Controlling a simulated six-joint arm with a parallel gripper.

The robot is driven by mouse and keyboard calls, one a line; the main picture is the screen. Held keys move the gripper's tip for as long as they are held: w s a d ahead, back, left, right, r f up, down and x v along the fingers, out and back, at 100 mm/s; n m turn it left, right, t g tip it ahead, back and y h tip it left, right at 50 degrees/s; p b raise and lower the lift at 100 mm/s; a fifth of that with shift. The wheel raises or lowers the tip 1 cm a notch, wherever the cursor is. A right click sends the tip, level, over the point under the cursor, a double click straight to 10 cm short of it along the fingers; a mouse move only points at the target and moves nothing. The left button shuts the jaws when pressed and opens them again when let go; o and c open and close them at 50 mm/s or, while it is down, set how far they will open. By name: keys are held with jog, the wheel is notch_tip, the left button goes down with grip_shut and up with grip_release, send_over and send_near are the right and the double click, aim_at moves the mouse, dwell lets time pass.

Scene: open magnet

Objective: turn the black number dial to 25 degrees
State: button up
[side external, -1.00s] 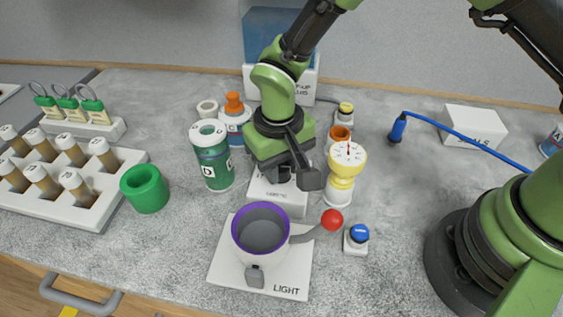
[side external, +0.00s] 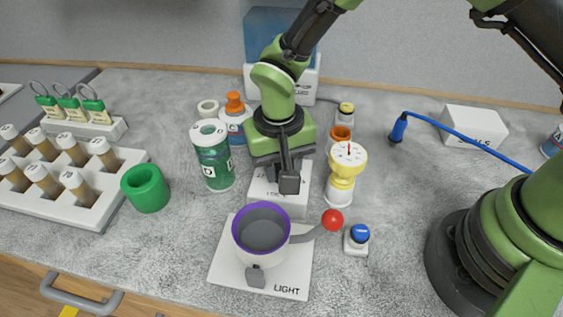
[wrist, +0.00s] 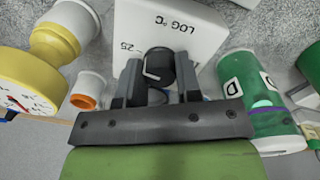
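The black number dial (wrist: 157,65) with a white pointer line shows in the wrist view. It sits on a white block (wrist: 200,22) marked "LOG °C", with "-25" printed to its left. My gripper (wrist: 159,72) has one finger on each side of the dial, very close to it; whether they press on it I cannot tell. In the side view my gripper (side external: 277,178) is low over the white block (side external: 275,204), and the dial is hidden there.
A yellow-and-white gauge (side external: 347,160) stands close right of my gripper, and a green bottle (side external: 213,158) close left. A purple-rimmed cup (side external: 261,228) on a "LIGHT" base, with a red-knobbed lever (side external: 332,220), is in front. A blue button (side external: 359,233) sits to the right.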

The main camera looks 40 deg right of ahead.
aim_at(280, 168)
jog(key=o, duration=0.4)
jog(key=shift+o, duration=0.2)
jog(key=shift+r, duration=0.1)
notch_tip(280, 168, up, 10)
jog(key=shift+a, duration=0.15)
jog(key=s+d+r+t+y, duration=0.1)
jog(key=s+d+r+t, duration=0.1)
jog(key=d+r, duration=0.45)
jog(key=s+d+r+t, duration=0.2)
jog(key=s+d+r, duration=0.2)
jog(key=s, duration=0.3)
jog(key=s+d+r+t+y, duration=0.1)
jog(key=s+d+r+t, duration=0.2)
jog(key=s, duration=0.4)
notch_tip(280, 168, up, 2)
jog(key=shift+d+r+m, duration=0.1)
jog(key=shift+d+m, duration=0.2)
jog(key=shift+d, duration=0.2)
